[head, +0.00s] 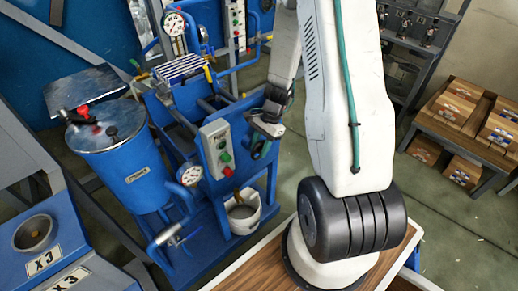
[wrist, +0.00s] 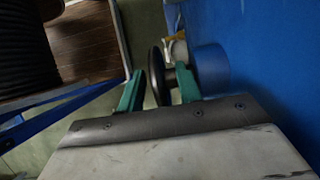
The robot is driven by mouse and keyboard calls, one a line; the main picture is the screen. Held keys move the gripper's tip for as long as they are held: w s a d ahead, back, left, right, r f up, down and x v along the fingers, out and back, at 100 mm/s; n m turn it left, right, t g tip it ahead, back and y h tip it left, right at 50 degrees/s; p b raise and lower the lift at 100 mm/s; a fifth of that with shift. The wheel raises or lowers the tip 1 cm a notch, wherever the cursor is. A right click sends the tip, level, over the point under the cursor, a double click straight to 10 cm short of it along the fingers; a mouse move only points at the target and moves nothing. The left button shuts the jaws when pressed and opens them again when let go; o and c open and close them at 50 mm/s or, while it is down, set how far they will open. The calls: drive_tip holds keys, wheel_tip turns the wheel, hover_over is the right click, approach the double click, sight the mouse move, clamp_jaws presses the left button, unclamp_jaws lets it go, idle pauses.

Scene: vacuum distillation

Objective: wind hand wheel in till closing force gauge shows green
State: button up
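The hand wheel (wrist: 157,76) is dark and round, seen nearly edge-on in the wrist view, with a short hub on its right side. My gripper (wrist: 160,88) is open, its two teal fingers on either side of the wheel, with a gap to the wheel visible at the left. Contact on the right is unclear. In the head view my gripper (head: 262,148) is beside the blue machine, and the wheel cannot be told apart from it. One round gauge (head: 190,174) is low on the machine, another gauge (head: 174,23) is higher at the back. Their readings are too small to tell.
A control box (head: 217,145) with green and red buttons is left of my gripper. A blue drum (head: 125,160) and a white bucket (head: 243,214) are nearby.

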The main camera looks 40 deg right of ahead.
drive_tip(key=shift+a+f, duration=0.2)
drive_tip(key=shift+f, duration=0.35)
drive_tip(key=shift+c, duration=0.3)
clamp_jaws()
drive_tip(key=shift+y, duration=0.7)
drive_tip(key=shift+o, duration=0.3)
unclamp_jaws()
